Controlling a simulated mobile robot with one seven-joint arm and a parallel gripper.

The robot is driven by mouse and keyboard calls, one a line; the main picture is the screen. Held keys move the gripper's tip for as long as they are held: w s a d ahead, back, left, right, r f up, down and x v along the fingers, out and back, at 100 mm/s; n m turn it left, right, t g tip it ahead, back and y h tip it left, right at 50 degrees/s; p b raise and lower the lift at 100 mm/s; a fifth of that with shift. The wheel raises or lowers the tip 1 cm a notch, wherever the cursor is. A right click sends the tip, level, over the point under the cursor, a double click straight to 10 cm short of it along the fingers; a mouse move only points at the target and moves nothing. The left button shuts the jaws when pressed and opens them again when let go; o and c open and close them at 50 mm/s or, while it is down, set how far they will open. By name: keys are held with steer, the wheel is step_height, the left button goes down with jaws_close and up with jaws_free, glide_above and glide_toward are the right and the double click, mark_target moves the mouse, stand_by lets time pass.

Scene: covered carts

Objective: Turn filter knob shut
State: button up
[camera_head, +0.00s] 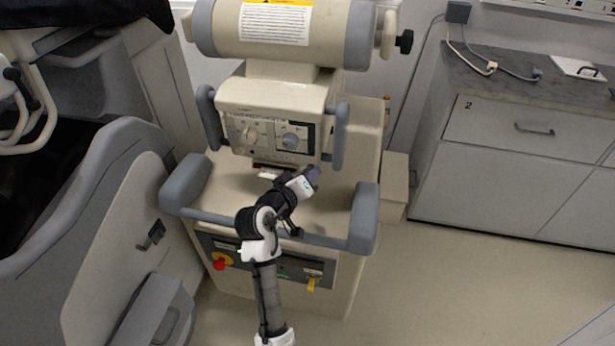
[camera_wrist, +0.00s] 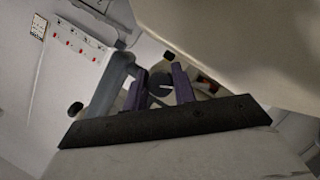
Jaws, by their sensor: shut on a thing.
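My gripper (camera_head: 312,174) is at the front of the beige machine (camera_head: 370,150), below and right of its control panel. Its two purple fingers (camera_wrist: 160,88) show in the wrist view, with a small gap between them. A dark grey round knob with a pale mark, which I take for the filter knob (camera_wrist: 160,79), shows between the fingertips, and they are shut on it. Its full turn position is hard to read. In the head view my gripper hides this knob.
Grey bumper rails (camera_head: 300,239) and a right upright handle (camera_head: 341,135) surround the working area. A red button (camera_head: 219,264) sits low on the front. A grey covered cart (camera_head: 110,210) stands at left and a drawer cabinet (camera_head: 515,170) at right. The floor between is clear.

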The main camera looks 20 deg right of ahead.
steer(key=o, duration=1)
steer(key=b+v, duration=0.2)
steer(key=v, duration=1.1)
steer(key=shift+s+a+r, duration=0.1)
steer(key=shift+s+a, duration=0.15)
steer(key=shift+a, duration=0.05)
